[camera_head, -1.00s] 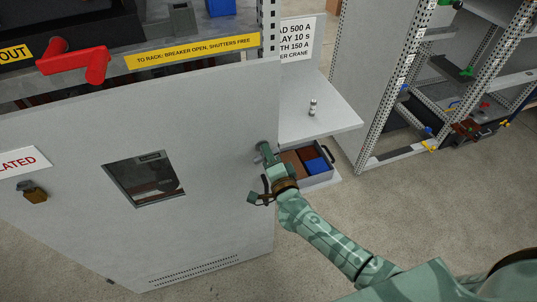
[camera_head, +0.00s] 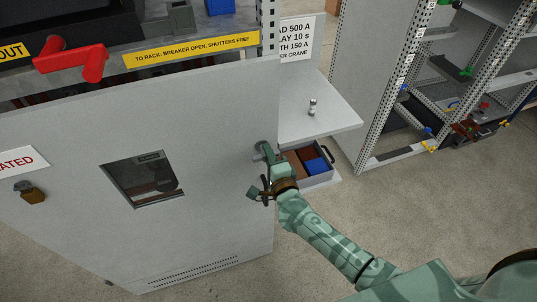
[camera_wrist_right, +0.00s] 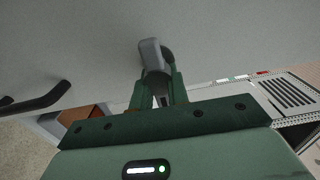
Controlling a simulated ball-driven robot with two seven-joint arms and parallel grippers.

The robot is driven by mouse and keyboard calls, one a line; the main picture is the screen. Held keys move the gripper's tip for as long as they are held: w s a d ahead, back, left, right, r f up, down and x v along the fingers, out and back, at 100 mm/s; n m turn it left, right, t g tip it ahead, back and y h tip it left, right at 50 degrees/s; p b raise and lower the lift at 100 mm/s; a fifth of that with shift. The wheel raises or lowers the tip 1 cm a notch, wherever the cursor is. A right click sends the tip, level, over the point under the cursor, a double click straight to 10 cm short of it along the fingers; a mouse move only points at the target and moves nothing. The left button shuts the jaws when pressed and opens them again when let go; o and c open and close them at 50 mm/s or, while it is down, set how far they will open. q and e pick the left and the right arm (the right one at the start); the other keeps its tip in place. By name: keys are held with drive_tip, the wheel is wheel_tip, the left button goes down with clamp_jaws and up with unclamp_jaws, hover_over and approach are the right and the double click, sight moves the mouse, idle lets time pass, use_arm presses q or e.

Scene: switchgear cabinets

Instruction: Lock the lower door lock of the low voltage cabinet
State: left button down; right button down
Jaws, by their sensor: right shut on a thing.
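A large grey cabinet door (camera_head: 215,120) with a small window fills the left of the head view. A small grey lock handle sits near the door's right edge; it shows in the right wrist view (camera_wrist_right: 151,55) on the plain door face. My right gripper (camera_head: 267,155) is at this handle. In the wrist view my right gripper (camera_wrist_right: 157,78) has its two green fingers closed around the lower part of the handle. The fingers hide part of the handle and its base. My left gripper is not in the head view.
A brass padlock (camera_head: 32,192) hangs on the door's left. A red handle (camera_head: 70,60) is above the door. Right of the door are an open drawer (camera_head: 320,182) and a shelf (camera_head: 325,125). An open rack (camera_head: 440,90) stands farther right.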

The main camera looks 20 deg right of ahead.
drive_tip(key=c, duration=1.4)
unclamp_jaws()
drive_tip(key=shift+o, duration=0.2)
drive_tip(key=s, duration=1.6)
drive_tip(key=shift+s+d+p, duration=0.15)
drive_tip(key=shift+d+p, duration=0.15)
drive_tip(key=shift+p, duration=0.1)
drive_tip(key=s+f+n+g+y+b, duration=0.1)
drive_tip(key=s+f+n+g, duration=0.35)
drive_tip(key=f+n, duration=0.55)
drive_tip(key=s+f+n+g+y+b, duration=0.15)
drive_tip(key=s+f+n+g, duration=0.35)
drive_tip(key=f, duration=0.9)
drive_tip(key=s+d+f+n+g+h+b, duration=0.1)
drive_tip(key=s+d+f+n+g+b, duration=0.1)
drive_tip(key=s+f, duration=0.8)
drive_tip(key=s+d+f+n+g+h+b, duration=0.2)
drive_tip(key=s+d+f+n+g, duration=0.2)
drive_tip(key=s+f, duration=0.6)
drive_tip(key=s+d+g, duration=0.1)
drive_tip(key=s+d, duration=0.1)
drive_tip(key=s, duration=0.3)
drive_tip(key=shift+s+d+f+n+g, duration=0.15)
drive_tip(key=shift+s+d+n+g, duration=0.15)
drive_tip(key=shift+d+g, duration=0.1)
